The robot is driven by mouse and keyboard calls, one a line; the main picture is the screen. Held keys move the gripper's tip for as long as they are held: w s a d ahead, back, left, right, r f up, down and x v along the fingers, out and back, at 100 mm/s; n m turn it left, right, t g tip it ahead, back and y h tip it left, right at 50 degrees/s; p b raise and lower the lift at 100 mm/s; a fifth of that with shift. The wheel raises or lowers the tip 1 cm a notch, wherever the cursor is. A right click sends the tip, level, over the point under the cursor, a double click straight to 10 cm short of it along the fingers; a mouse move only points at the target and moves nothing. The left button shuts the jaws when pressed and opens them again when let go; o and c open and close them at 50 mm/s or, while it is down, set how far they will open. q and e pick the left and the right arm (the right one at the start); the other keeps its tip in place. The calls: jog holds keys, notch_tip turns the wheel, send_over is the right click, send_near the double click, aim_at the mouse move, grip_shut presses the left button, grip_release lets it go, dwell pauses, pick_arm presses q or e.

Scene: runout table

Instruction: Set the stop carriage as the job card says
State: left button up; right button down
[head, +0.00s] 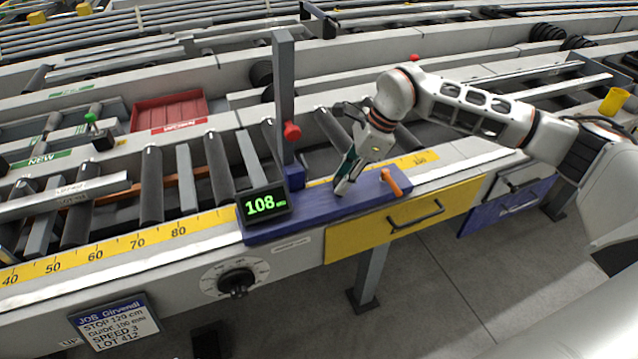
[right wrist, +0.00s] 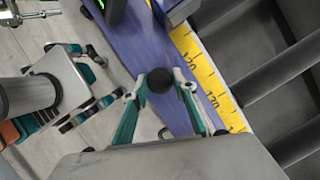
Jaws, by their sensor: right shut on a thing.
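The blue stop carriage (head: 330,208) lies along the front rail over the yellow scale (head: 130,243). It bears a grey post (head: 285,100) with a red knob (head: 292,131), an orange lever (head: 390,181) and a display (head: 263,204) reading 108, its unit too small to be sure. My right gripper (head: 341,188) is down at the carriage top; in the right wrist view it (right wrist: 160,88) is shut on a black knob (right wrist: 159,80). Scale marks near 120 and 130 show beside the carriage there. The job card (head: 115,325) reads about STOP 129 cm, GUIDE 100, SPEED 3, LOT 412.
A dial (head: 237,282) sits on the front panel below the carriage. A yellow drawer (head: 400,222) and a blue drawer (head: 505,205) hang under the rail. A green-topped knob (head: 90,118) is at left.

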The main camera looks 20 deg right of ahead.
aim_at(384, 175)
jog(key=d, duration=1.1)
jog(key=shift+w+d+p, duration=0.2)
jog(key=shift+d+p, duration=0.1)
jog(key=shift+p, duration=0.05)
jog(key=c, duration=1.6)
grip_release()
jog(key=shift+c, duration=0.2)
jog(key=v, duration=1.2)
